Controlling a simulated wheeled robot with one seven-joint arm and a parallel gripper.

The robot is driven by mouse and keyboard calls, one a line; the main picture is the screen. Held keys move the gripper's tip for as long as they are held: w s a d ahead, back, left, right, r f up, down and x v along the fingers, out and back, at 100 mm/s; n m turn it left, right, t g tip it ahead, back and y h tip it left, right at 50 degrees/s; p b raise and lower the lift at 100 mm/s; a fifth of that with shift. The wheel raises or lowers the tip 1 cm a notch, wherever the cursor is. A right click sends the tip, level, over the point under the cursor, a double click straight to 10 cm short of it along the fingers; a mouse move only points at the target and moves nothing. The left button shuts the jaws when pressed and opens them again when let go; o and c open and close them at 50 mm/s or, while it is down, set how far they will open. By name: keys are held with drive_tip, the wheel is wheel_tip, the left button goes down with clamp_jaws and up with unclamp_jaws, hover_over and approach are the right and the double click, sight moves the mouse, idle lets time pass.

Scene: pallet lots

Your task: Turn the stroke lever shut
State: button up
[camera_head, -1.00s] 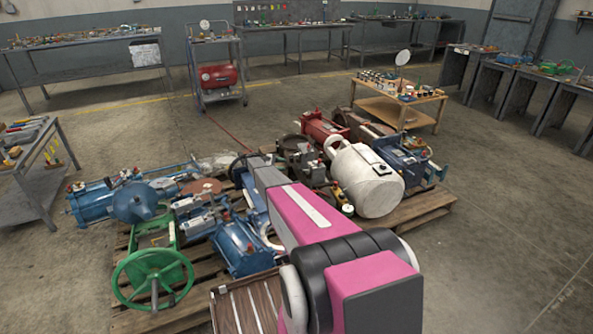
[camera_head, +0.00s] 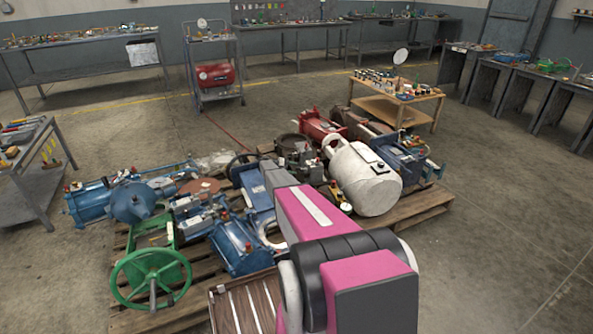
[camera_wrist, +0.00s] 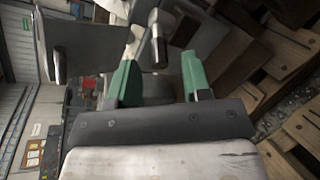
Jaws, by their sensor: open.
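In the wrist view, a metal rod with a dark cylindrical end, which looks like the stroke lever (camera_wrist: 159,52), stands just beyond the fingertips, near the middle of the gap. My gripper (camera_wrist: 158,80) is open, with one green fingertip on each side of the gap. I see no finger touching the lever; whether its end reaches between the fingers is hard to tell. In the head view my pink and black arm covers the gripper, and I cannot make out the lever there.
A wooden pallet (camera_head: 420,211) holds crowded machine parts. A green handwheel (camera_head: 150,279) is at its near left, a blue cylinder (camera_head: 240,246) beside my arm and a white tank (camera_head: 366,180) at right. Open floor lies to the right.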

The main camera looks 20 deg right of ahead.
drive_tip(key=shift+x, duration=1.15)
clamp_jaws()
drive_tip(key=m+g, duration=0.1)
drive_tip(key=w+d+m+g+y, duration=0.1)
drive_tip(key=m+g, duration=0.1)
drive_tip(key=shift+g, duration=0.3)
unclamp_jaws()
drive_tip(key=shift+w, duration=0.1)
